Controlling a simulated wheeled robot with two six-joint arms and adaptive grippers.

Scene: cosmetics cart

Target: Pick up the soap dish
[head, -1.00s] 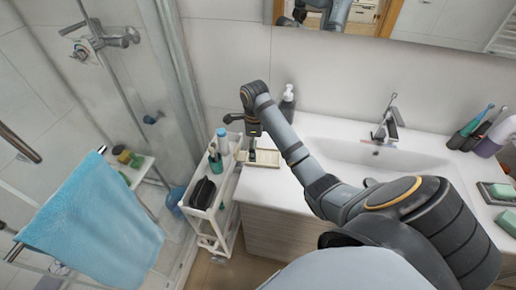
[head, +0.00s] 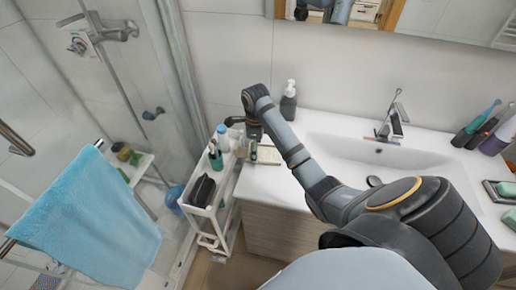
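A pale, shallow rectangular dish (head: 269,155) lies at the left end of the white counter, by the cart; it looks like the soap dish. My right arm reaches across the counter from the right. My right gripper (head: 252,152) points down at the dish's left end, over the gap between counter and cart. The fingers are small and dark, and I cannot tell whether they are open or closed on the dish. The dish's left part is hidden by the gripper. My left gripper is not in view.
A white cart (head: 213,205) with bottles and a black item stands left of the counter. A soap dispenser (head: 289,100) stands behind the gripper. Green soaps in dishes (head: 490,192) sit at the far right. A blue towel (head: 90,220) hangs at left.

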